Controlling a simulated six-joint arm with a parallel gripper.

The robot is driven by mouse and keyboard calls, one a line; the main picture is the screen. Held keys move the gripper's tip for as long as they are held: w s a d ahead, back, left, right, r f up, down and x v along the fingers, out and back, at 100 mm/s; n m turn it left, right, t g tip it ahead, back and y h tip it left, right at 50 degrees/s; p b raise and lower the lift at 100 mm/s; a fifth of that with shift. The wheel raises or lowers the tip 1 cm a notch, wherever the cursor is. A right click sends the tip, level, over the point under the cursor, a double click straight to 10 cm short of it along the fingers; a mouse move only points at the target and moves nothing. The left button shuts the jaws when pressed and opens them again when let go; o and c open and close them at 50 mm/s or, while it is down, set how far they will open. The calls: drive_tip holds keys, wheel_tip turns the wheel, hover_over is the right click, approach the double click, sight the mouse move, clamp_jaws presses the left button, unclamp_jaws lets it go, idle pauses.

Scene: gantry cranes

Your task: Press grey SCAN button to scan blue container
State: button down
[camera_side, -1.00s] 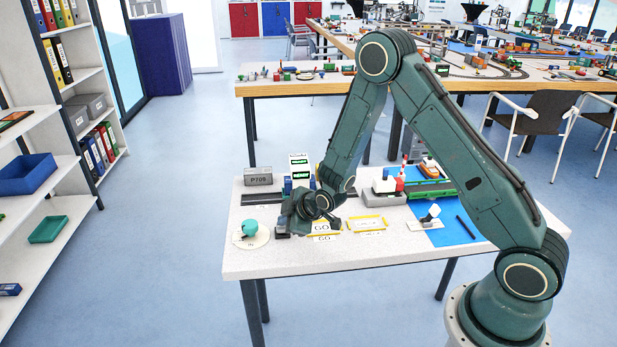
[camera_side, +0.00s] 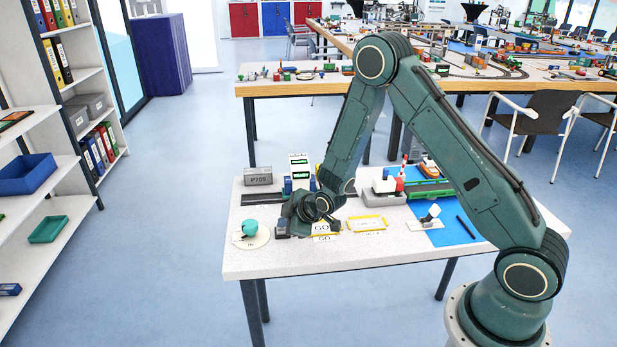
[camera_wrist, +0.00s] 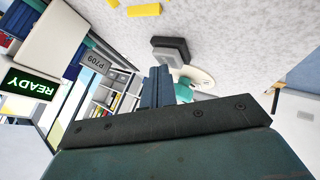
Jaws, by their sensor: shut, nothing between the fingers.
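A grey button on a dark base (camera_wrist: 170,50) sits on the pale table in the wrist view. In the side view, a small dark block (camera_side: 283,227) at the left end of my wrist appears to be this button, partly hidden. My gripper (camera_wrist: 158,70) is shut and empty, with its fingertips close to the button's edge in the wrist view. I cannot tell if they touch it. A screen reading READY (camera_wrist: 30,84) shows at the left. Small blue parts (camera_side: 288,187) stand beside the white screen stand (camera_side: 299,166); I cannot tell whether one is the blue container.
A teal ball (camera_side: 249,227) sits on a round plate marked IN near the table's left edge. A grey P709 box (camera_side: 258,176) stands at the back left. Yellow-framed plates (camera_side: 368,224) lie right of my gripper. The table's front strip is clear.

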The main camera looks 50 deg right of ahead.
drive_tip(key=shift+r, duration=0.9)
drive_tip(key=shift+r, duration=0.1)
drive_tip(key=shift+r, duration=2.45)
drive_tip(key=shift+r, duration=0.15)
